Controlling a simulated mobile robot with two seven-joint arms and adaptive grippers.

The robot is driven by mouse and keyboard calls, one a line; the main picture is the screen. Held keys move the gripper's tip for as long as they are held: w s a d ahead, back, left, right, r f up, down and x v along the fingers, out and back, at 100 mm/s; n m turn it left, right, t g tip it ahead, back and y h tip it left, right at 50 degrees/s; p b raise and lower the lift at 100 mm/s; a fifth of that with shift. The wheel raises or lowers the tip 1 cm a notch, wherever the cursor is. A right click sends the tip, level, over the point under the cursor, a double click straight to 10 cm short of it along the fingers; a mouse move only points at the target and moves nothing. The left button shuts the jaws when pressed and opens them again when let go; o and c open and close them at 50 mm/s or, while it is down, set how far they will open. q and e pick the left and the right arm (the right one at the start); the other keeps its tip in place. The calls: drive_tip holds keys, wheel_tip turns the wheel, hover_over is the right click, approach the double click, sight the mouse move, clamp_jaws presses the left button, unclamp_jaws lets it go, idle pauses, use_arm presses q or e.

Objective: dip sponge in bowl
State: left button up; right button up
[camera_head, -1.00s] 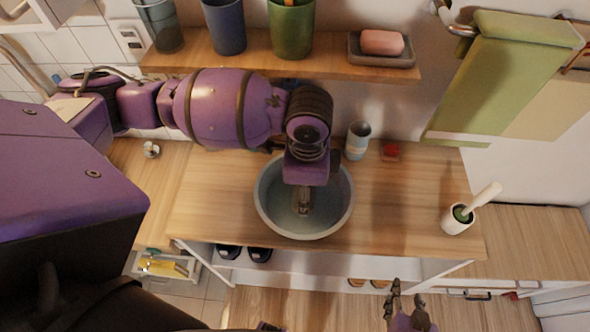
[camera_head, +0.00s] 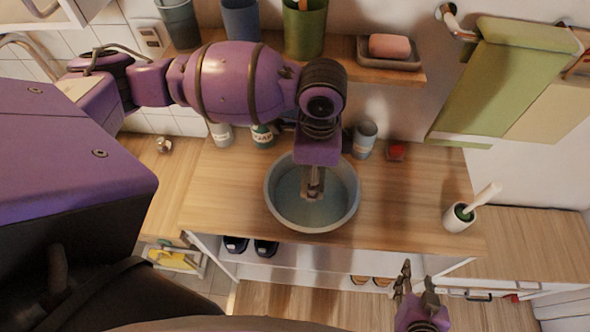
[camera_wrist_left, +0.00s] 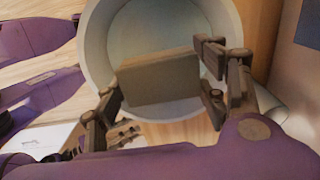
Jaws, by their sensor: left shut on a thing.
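A round grey-blue bowl (camera_head: 274,208) sits on the wooden counter; it fills the upper middle of the left wrist view (camera_wrist_left: 98,50). My left gripper (camera_head: 313,190) points down over the bowl's middle. In the left wrist view it is shut on a block-shaped sponge (camera_wrist_left: 160,80), dull brown-grey, held between the two fingers in front of the bowl's inside. The sponge is mostly hidden by the hand in the head view. Whether it touches the bowl's bottom cannot be told. My right gripper (camera_head: 416,285) is empty, its fingers apart, in front of the counter's front edge.
A cup (camera_head: 364,140) and a small red item (camera_head: 396,151) stand behind the bowl. Bottles (camera_head: 262,136) stand at the back left. A brush holder (camera_head: 458,218) is at the right. A shelf (camera_head: 350,78) with cups and a soap dish hangs above. The right counter is clear.

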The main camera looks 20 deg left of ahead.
use_arm(q)
drive_tip(key=shift+r, duration=2.05)
drive_tip(key=shift+o, duration=0.2)
idle(1.2)
